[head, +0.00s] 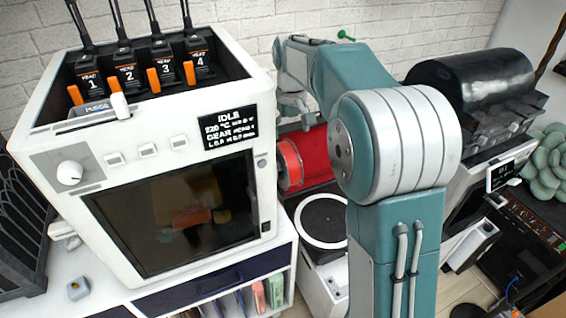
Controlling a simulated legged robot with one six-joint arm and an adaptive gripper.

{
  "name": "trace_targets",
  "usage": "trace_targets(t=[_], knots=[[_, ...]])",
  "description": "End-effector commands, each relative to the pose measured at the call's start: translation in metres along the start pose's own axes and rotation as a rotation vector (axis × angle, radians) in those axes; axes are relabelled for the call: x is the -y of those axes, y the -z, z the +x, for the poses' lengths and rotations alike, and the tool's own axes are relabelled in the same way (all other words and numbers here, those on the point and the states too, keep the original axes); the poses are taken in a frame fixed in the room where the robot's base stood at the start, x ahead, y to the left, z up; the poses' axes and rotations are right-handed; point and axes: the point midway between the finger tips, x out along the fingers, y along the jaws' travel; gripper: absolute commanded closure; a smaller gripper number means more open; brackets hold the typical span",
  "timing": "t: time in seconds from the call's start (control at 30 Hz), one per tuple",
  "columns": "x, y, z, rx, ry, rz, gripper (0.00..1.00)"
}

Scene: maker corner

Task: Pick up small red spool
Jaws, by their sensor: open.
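A red spool (290,164) with a bright red rim lies on its side between the white machine and my arm. A deeper red cylindrical surface stretches right from it until my arm hides it. I cannot tell whether this is part of the same spool. My gripper (295,118) is above the spool, beside the upper right edge of the white machine, and points down. It is open, and I see nothing held in it. My arm covers part of it, and its exact gap to the spool is unclear.
The white printer-like machine (60,150) with several numbered heads stands close on the left. A white turntable-like device (322,222) sits below the spool. A black cylinder (475,80) on another machine is at the right, near a green plant (545,165).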

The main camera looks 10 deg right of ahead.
Motion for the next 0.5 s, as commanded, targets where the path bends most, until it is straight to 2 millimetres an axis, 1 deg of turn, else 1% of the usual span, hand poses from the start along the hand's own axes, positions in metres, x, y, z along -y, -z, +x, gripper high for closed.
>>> trace_targets(t=[0.03,0.1,0.27,0.43,0.5], knots=[[-0.001,0.000,0.009,0.003,0.001,0.001,0.00],[-0.001,0.000,0.016,0.000,0.001,0.001,0.00],[0.002,0.002,0.028,0.000,0.000,0.000,0.00],[0.006,0.007,0.054,0.002,0.000,0.000,0.00],[0.006,0.007,0.064,0.002,0.000,0.000,0.00]])
